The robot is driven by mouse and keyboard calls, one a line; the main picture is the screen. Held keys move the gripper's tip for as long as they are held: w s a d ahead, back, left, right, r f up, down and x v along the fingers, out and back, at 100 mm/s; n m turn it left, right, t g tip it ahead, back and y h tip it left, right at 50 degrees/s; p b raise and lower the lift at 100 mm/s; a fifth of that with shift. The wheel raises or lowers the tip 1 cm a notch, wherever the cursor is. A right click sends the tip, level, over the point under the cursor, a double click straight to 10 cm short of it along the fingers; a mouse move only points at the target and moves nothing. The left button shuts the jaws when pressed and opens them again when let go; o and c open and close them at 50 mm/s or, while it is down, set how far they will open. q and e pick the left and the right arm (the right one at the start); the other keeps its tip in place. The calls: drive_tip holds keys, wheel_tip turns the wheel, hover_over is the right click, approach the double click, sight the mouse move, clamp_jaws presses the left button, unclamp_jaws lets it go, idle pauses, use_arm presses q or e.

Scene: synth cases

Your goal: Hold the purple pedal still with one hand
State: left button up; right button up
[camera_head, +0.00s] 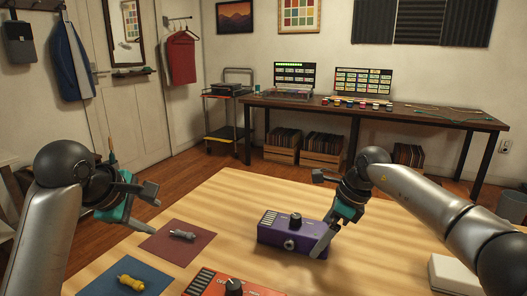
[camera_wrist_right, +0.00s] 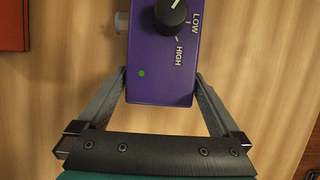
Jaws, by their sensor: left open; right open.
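The purple pedal (camera_head: 275,236) lies on the light wooden table (camera_head: 375,255), with a black knob on top and a silver round part on one side. In the right wrist view the pedal (camera_wrist_right: 150,75) shows the words LOW and HIGH and a green dot. My right gripper (camera_head: 320,214) is open at the pedal's right end. Its fingers (camera_wrist_right: 160,80) lie on both sides of that end, very close to the walls; I cannot tell whether they touch. My left gripper (camera_head: 150,207) is open and empty above the table's left part, apart from the pedal.
A maroon mat (camera_head: 163,251) with a silver plug (camera_head: 183,235) and a blue mat (camera_head: 98,287) with a yellow plug (camera_head: 130,282) lie left. An orange pedal (camera_head: 208,284) sits at the front edge of view. A white box (camera_head: 462,274) lies right. The table behind the purple pedal is clear.

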drive_tip(key=v, duration=1.1)
drive_tip(key=shift+r, duration=0.25)
drive_tip(key=shift+d, duration=0.15)
wheel_tip(320, 180, up, 10)
drive_tip(key=p, duration=1)
drive_tip(key=shift+p, duration=0.35)
